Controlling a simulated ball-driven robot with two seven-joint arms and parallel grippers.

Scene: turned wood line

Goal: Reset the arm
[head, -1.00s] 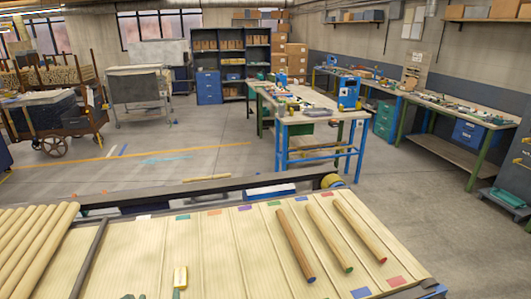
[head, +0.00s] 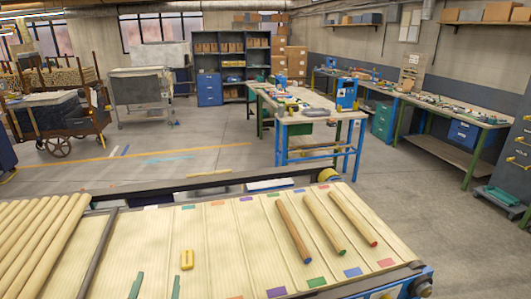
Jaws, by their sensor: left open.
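My left gripper (head: 156,286) shows at the bottom edge of the head view as two green fingers. They are apart with bare slatted board between them, and nothing is held. The rest of that gripper and its arm are below the frame. My right gripper is not in view.
Dowels with blue (head: 293,232), green (head: 324,224) and red (head: 352,217) ends lie on the board's right part. Several plain dowels (head: 38,245) lie at the left, beyond a dark divider (head: 98,255). A workbench (head: 302,112) stands behind, with open floor around it.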

